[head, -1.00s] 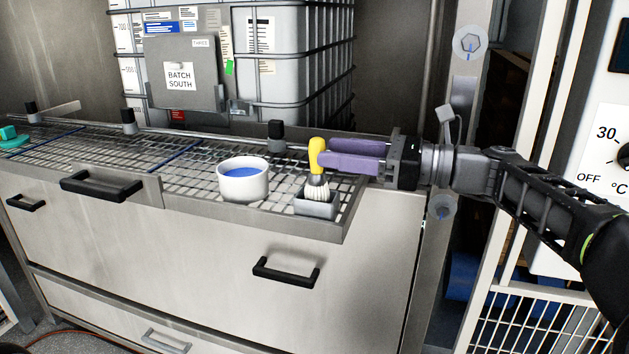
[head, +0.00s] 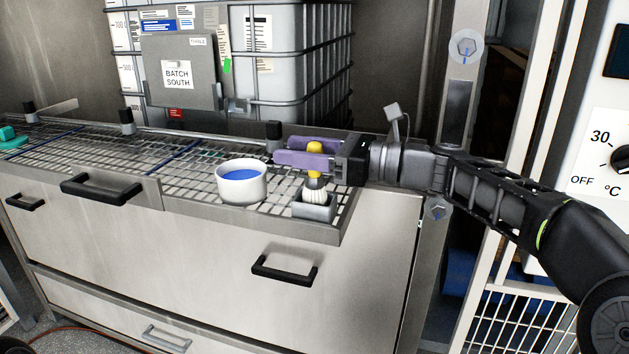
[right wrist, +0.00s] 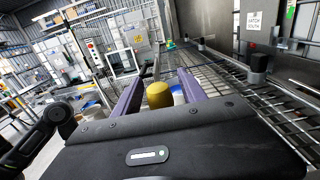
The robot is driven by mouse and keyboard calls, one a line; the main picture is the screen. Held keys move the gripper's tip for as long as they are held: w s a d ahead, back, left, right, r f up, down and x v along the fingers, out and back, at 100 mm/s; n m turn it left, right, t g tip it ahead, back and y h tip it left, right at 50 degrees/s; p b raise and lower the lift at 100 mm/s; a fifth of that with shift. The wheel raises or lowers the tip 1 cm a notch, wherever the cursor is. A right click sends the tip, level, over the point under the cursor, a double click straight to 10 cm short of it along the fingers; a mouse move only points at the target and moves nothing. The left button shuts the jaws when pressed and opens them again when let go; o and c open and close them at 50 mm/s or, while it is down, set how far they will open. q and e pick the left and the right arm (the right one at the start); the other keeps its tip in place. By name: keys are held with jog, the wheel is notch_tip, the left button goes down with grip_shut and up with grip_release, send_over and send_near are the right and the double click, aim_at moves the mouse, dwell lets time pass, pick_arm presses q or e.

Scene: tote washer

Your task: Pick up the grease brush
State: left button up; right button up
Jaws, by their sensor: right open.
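The grease brush (head: 314,147) has a yellow handle, a dark collar and white bristles. It stands upright, bristles down, in a small grey holder (head: 315,210) at the right end of the wire rack. My right gripper (head: 281,150) comes in from the right with its purple fingers open on either side of the handle. The near finger hides part of the handle. In the right wrist view the yellow handle end (right wrist: 159,95) shows between the two fingers (right wrist: 161,77), with no clear grip on it. My left gripper is not in view.
A white cup (head: 242,189) with blue contents stands on the rack left of the brush. A black-topped post (head: 274,131) is behind the fingertips. A caged tank (head: 250,60) stands behind. The rack's middle (head: 110,153) is mostly clear.

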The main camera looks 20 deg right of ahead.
jog(key=shift+c, duration=0.3)
grip_shut()
dwell(0.6)
dwell(0.9)
